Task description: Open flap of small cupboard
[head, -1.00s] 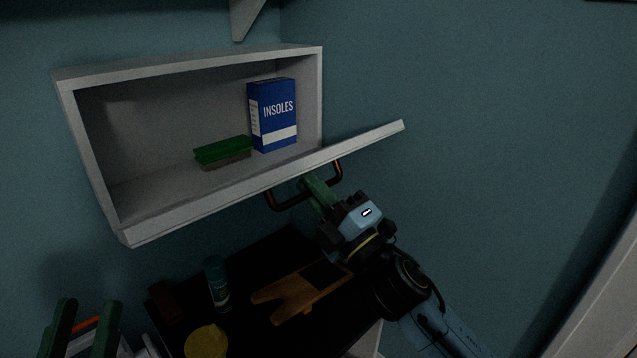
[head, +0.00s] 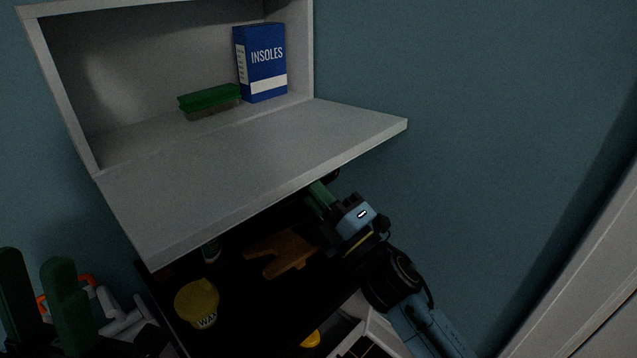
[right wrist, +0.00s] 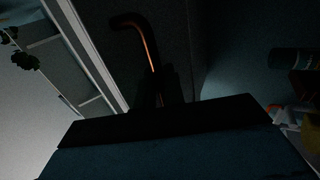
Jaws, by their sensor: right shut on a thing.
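The small cupboard (head: 60,95) is a pale grey wall box with its front open. Its flap (head: 250,160) is hinged at the bottom and sticks out, sloping slightly down towards me. The flap's dark copper bar handle (right wrist: 148,48) shows in the right wrist view; in the head view it is mostly hidden under the flap. My right gripper (head: 318,192) is below the flap's outer edge, shut on the handle, its fingertips partly hidden. My left gripper (head: 42,290) is at the lower left, its green fingers apart and empty, away from the cupboard.
A blue insoles box (head: 261,65) and a green brush (head: 209,99) stand inside the cupboard. Below the flap, a dark surface holds a yellow wax tin (head: 197,303) and a wooden boot jack (head: 280,254). The wall to the right is bare.

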